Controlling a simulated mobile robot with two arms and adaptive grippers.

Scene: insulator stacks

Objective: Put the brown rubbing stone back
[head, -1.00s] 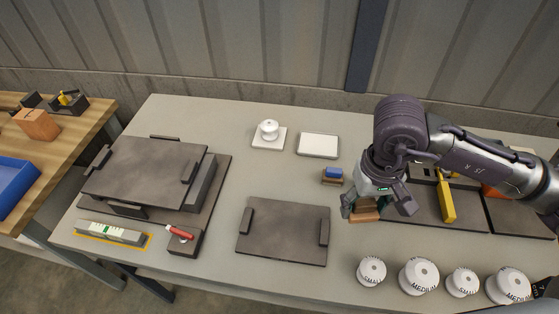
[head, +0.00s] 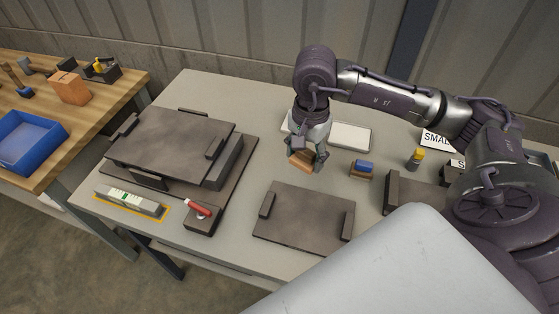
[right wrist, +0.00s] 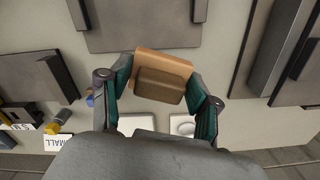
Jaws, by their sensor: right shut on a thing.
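The brown rubbing stone (head: 301,161) is a two-tone block, tan on one side and darker brown on the other. My right gripper (head: 307,157) is shut on it above the grey table, behind the flat dark plate. In the right wrist view, the stone (right wrist: 160,78) lies between the two fingers of the right gripper (right wrist: 158,88), with the table beneath it. I cannot tell its exact height above the table. My left gripper is not in view.
A blue block on a brown base (head: 363,169) stands right of the gripper. A white pad (head: 350,136) lies behind. The dark plate with raised side bars (head: 303,221) is in front. A stacked dark fixture (head: 168,142) fills the left. A wooden bench (head: 105,108) stands further left.

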